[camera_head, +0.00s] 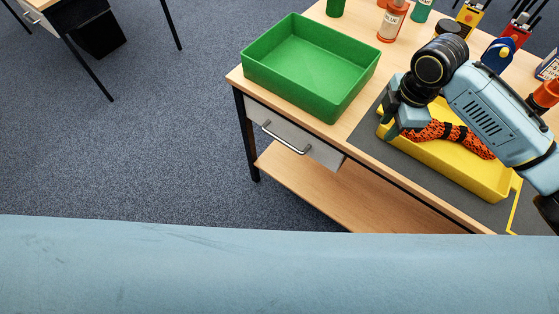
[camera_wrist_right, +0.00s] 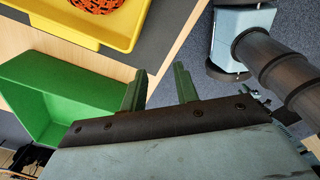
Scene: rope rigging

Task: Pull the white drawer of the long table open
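The white drawer (camera_head: 322,153) sits under the front edge of the long table (camera_head: 232,78), near its left end. Its front looks flush with the table, with no visible gap. A grey metal bar handle (camera_head: 285,138) is fixed across the drawer front. My right gripper (camera_head: 388,134) is above the near left corner of the yellow tray, to the right of the handle and apart from it. In the right wrist view its two green fingers (camera_wrist_right: 160,90) are spread with nothing between them. The drawer and handle cannot be made out in that view. My left gripper is not in view.
A green tray (camera_head: 262,72) stands on the table above the drawer. A yellow tray (camera_head: 420,155) holding an orange and black rope (camera_head: 465,142) lies on a grey mat. Bottles and tools stand behind.

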